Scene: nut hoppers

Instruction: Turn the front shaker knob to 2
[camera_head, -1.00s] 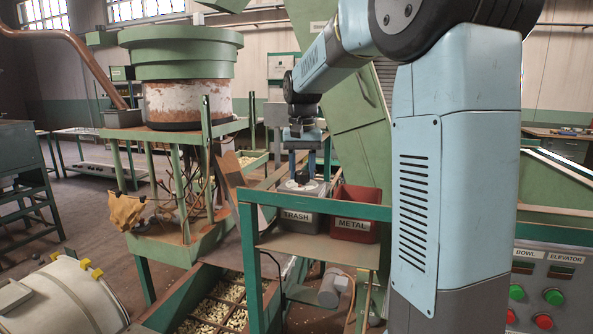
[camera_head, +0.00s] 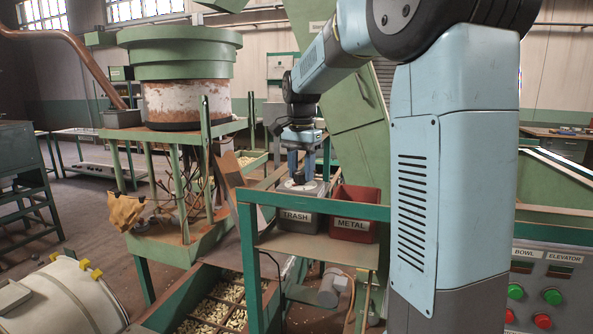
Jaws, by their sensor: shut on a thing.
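My gripper (camera_head: 303,176) points straight down over a small grey box (camera_head: 319,188) behind the bins, near the middle of the view. A pale round dial (camera_head: 289,187) lies on top of the box. My gripper is shut on the knob at the middle of the dial. The fingers hide the knob, so its pointer and the dial numbers cannot be read.
A grey TRASH bin (camera_head: 298,225) and a red METAL bin (camera_head: 355,231) stand just in front of the box. A green frame rail (camera_head: 320,205) crosses before them. A green bowl feeder (camera_head: 183,60) stands left. A BOWL and ELEVATOR button panel (camera_head: 541,290) is at the lower right.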

